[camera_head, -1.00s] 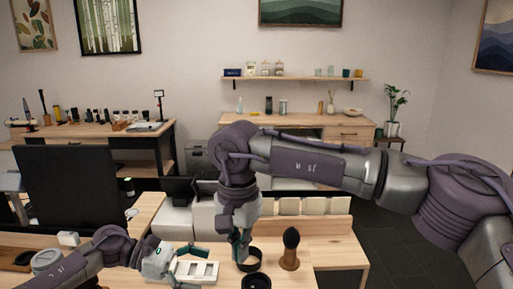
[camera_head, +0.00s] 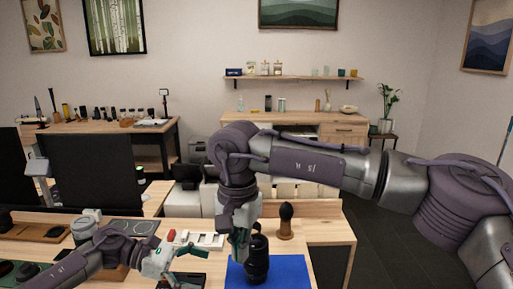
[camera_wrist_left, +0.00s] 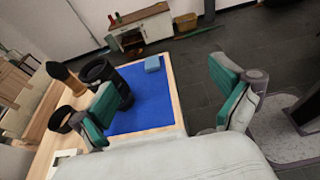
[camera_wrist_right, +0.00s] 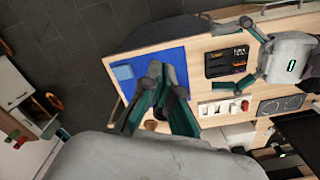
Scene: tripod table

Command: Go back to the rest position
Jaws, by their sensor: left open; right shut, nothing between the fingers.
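My right gripper (camera_head: 240,248) hangs pointing down at the centre of the head view, shut and empty. It overlaps the left edge of a black lens-like cylinder (camera_head: 258,262) in the picture; whether they touch cannot be told. That cylinder stands upright on a blue mat (camera_head: 292,272) and also shows in the left wrist view (camera_wrist_left: 100,70). My left gripper (camera_head: 180,268) is low on the left side over the table, open, with nothing visible between its fingers in the left wrist view (camera_wrist_left: 165,108). The right wrist view shows the right fingers (camera_wrist_right: 160,100) in front of the mat.
A brown stand with a dark bulb (camera_head: 286,222) is behind the mat. A white slotted tray (camera_head: 203,240) and a red-tipped item lie near the left gripper. A black tray of small items (camera_wrist_right: 228,62) is beside the mat. Dark floor is free to the right.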

